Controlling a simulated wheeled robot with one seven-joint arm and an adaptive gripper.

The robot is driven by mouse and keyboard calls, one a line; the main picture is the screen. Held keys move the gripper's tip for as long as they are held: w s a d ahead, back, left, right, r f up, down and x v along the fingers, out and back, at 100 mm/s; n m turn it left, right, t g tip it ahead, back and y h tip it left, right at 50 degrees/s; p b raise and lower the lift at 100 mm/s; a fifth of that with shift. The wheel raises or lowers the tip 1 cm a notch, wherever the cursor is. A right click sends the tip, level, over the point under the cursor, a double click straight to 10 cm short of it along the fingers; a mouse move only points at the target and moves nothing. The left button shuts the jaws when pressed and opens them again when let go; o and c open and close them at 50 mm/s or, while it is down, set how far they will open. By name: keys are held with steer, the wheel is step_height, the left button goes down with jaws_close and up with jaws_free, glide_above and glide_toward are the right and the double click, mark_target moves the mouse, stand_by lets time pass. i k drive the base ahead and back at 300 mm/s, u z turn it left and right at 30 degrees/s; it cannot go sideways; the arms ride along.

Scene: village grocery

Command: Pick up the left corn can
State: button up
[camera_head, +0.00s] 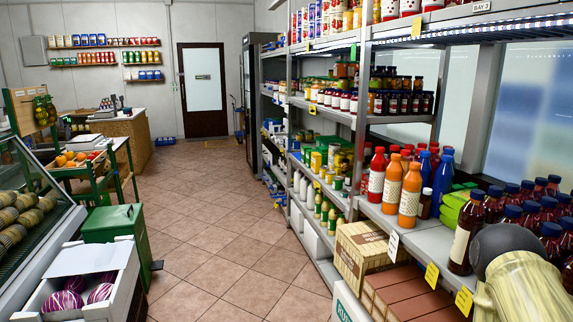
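I cannot make out with certainty which can is the left corn can. Small yellow and green cans (316,161) stand in a group on the middle level of the long shelf rack, at the centre of the view. They are too small for their labels to be read. My gripper is not in view; a pale, dark-capped rounded shape at the bottom right seems to be part of my arm and covers some of the near shelf.
Orange bottles (409,193), red-capped bottles (376,175) and dark bottles (466,232) crowd the near shelf. A cardboard box (365,255) stands below. The tiled aisle (215,215) is free. A green bin (112,226) and white crate (112,270) line its left side.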

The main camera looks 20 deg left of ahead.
mark_target(324, 168)
steer(key=i, duration=0.65)
steer(key=u, duration=1.15)
steer(key=i, duration=7.35)
steer(key=z, duration=2)
